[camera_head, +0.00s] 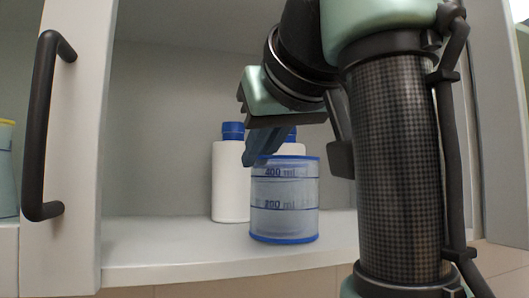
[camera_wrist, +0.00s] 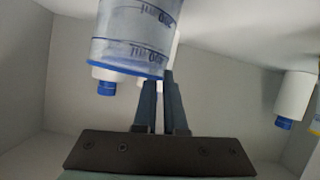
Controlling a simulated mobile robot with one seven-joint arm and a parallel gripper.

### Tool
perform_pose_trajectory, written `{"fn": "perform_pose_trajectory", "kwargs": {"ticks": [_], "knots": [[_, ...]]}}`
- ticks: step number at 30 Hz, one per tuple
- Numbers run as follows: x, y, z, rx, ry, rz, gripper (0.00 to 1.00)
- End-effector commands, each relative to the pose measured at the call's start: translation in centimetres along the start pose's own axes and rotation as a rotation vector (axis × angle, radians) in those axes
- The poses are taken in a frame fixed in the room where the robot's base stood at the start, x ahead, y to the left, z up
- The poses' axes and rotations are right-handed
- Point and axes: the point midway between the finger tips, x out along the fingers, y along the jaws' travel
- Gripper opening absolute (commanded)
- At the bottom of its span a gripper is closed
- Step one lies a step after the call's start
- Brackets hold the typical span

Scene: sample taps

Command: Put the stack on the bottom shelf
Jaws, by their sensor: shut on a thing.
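The stack (camera_head: 284,207) looks like clear plastic measuring beakers nested together, with blue rims and dark 400 ml and 200 ml marks. It is upright at the front of the white shelf (camera_head: 170,250) inside the open cabinet; I cannot tell whether its base touches the shelf. My gripper (camera_head: 258,158) comes from above right and is shut on the stack's rim. In the wrist view the stack (camera_wrist: 135,35) appears upside down at the top, with its blue rim at my gripper's fingertips (camera_wrist: 160,82). The inner beakers are hard to make out.
A white bottle with a blue cap (camera_head: 231,180) stands behind the stack on the left, and another (camera_head: 291,148) is mostly hidden behind it. A cabinet door with a dark handle (camera_head: 42,125) is at left. Shelf room left of the stack is clear.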

Motion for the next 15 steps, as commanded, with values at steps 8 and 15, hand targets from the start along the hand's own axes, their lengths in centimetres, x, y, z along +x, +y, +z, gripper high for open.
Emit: {"fn": "perform_pose_trajectory", "kwargs": {"ticks": [8, 15], "knots": [[0.05, 0.02, 0.06, 0.001, -0.003, -0.001, 0.28], [0.04, 0.02, 0.03, 0.001, -0.003, -0.001, 0.40]]}}
